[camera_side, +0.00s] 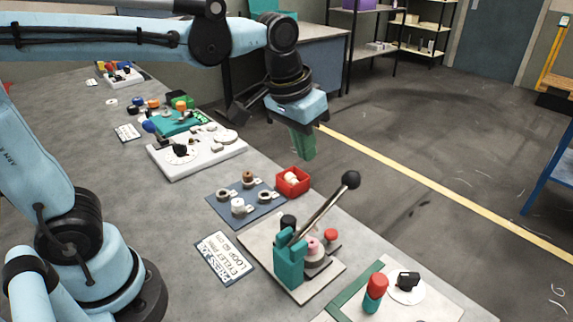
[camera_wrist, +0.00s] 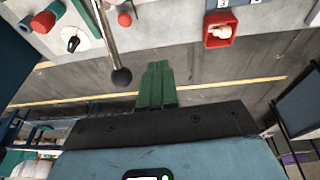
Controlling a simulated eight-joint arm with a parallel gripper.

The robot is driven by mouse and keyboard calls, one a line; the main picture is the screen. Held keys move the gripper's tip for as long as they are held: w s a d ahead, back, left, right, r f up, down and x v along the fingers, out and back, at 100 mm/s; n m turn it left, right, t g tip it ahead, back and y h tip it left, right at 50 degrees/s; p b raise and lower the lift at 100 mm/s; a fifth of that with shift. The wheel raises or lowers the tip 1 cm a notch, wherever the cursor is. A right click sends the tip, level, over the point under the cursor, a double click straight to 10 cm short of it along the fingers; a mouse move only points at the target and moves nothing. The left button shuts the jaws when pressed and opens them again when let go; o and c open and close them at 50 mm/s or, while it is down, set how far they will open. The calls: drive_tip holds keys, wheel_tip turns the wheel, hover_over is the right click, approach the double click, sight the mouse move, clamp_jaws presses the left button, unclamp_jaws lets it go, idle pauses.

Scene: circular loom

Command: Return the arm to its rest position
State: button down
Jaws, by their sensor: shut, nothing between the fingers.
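My gripper (camera_side: 302,150) hangs from my light blue arm, above the table's far edge in the side view. Its green fingers point down and are shut with nothing between them. The closed fingers also show in the wrist view (camera_wrist: 157,72). My gripper is in the air, apart from the objects on the table. The arm reaches across the top left of the side view.
A press with a long black-knobbed lever (camera_side: 350,180) stands upright on the table below and right of my gripper. A red bin (camera_side: 281,188) with pale pieces lies nearer. A blue mat (camera_side: 222,211) and a white board (camera_side: 165,169) sit leftward. Open floor lies beyond the table.

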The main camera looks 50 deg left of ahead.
drive_tip(key=s+a+f+t, duration=0.4)
drive_tip(key=s+a+f, duration=0.1)
drive_tip(key=s+a, duration=0.1)
drive_tip(key=shift+s+a+y, duration=0.3)
drive_tip(key=shift+s+a, duration=0.1)
drive_tip(key=shift+s, duration=0.1)
drive_tip(key=c, duration=1.8)
unclamp_jaws()
